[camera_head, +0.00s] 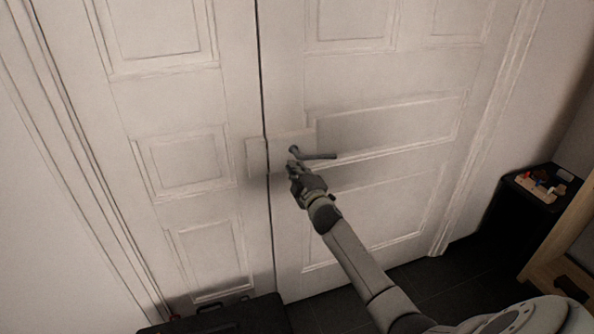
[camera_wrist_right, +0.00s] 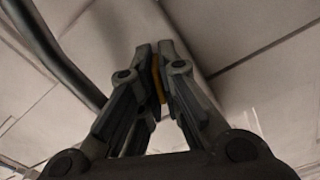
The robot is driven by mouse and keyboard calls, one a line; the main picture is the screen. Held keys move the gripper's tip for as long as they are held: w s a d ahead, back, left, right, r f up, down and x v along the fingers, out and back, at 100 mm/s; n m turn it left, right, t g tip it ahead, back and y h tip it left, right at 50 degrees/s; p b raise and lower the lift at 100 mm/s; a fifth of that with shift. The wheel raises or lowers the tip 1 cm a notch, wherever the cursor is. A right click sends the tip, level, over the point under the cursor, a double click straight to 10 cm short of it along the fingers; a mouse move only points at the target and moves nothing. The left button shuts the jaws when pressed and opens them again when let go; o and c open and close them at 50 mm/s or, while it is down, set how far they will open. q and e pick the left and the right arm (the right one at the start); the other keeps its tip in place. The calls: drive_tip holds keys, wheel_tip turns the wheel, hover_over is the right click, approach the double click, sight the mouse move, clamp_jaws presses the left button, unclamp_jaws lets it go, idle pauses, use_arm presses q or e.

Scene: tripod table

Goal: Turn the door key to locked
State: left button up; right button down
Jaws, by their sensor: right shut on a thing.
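A white double door (camera_head: 390,190) fills most of the head view, with a pale lock plate (camera_head: 256,157) at the seam and a dark lever handle (camera_head: 318,156) on the right leaf. My right gripper (camera_head: 293,166) is at the lock, just below the handle. In the right wrist view my right gripper (camera_wrist_right: 158,75) has its fingers closed on a thin brownish-orange piece, the key (camera_wrist_right: 158,78). The dark handle (camera_wrist_right: 60,50) passes at the upper left there. The key's angle is hard to tell, and the fingers hide it in the head view. My left gripper does not show.
A small dark table (camera_head: 540,205) with a tray of colourful small items (camera_head: 541,188) stands at the right. A wooden piece of furniture (camera_head: 565,225) is beside it. A dark flat object (camera_head: 220,318) lies at the bottom left before the door. Dark floor shows below the right leaf.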

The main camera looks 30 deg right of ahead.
drive_tip(key=shift+n, duration=2.2)
drive_tip(key=shift+f, duration=0.1)
drive_tip(key=c, duration=1.6)
unclamp_jaws()
drive_tip(key=shift+a, duration=0.1)
drive_tip(key=shift+c, duration=0.2)
drive_tip(key=shift+s, duration=0.1)
drive_tip(key=v, duration=1.1)
drive_tip(key=shift+s, duration=0.4)
